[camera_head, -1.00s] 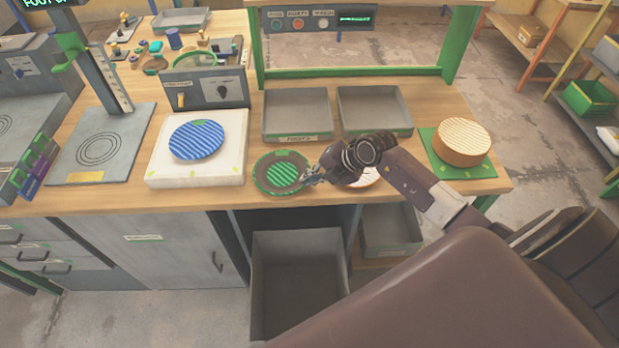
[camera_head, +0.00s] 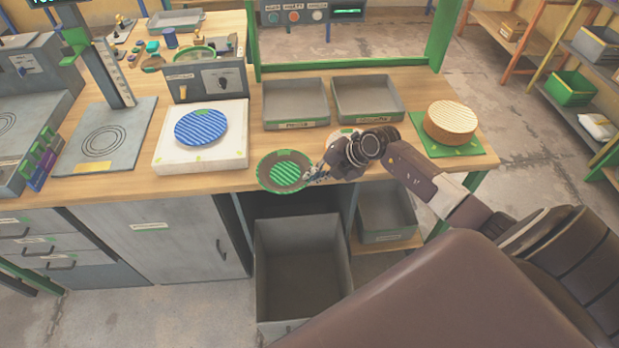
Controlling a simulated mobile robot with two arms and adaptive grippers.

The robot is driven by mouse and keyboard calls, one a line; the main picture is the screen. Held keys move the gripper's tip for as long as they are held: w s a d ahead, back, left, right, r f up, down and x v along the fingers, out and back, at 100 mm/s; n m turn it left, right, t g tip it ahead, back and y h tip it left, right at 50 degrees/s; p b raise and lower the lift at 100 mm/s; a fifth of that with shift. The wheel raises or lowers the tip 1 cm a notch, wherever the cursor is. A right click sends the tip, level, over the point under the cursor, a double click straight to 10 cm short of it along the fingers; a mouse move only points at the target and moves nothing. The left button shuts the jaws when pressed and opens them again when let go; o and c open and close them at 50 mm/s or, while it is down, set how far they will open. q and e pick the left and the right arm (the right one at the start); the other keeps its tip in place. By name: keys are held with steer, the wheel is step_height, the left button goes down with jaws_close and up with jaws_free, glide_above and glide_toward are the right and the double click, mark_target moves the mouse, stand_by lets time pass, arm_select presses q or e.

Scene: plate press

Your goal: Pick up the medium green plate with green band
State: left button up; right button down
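The medium green plate (camera_head: 270,177) is dark with a green outer band and a green striped centre. It appears at the table's front edge, its lower rim overlapping that edge in the picture. My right gripper (camera_head: 314,175) is at the plate's right rim. The fingers look closed on that rim, though they are small and partly blend with the dark plate. The plate keeps its place in the fingers and seems to be off the tabletop; the gap beneath is hard to judge. My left gripper is not in view.
A blue striped plate (camera_head: 201,127) lies on a white block (camera_head: 176,157). Two grey trays (camera_head: 296,124) stand behind. A pale plate (camera_head: 341,134) is partly hidden by my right gripper. A stack of round tan plates (camera_head: 450,124) is on a green mat. An open grey bin (camera_head: 302,270) stands below.

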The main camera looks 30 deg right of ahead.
steer(key=shift+s+f, duration=0.1)
steer(key=shift+s, duration=0.1)
steer(key=c, duration=2.1)
jaws_free()
steer(key=shift+w, duration=0.1)
steer(key=shift+v, duration=6.05)
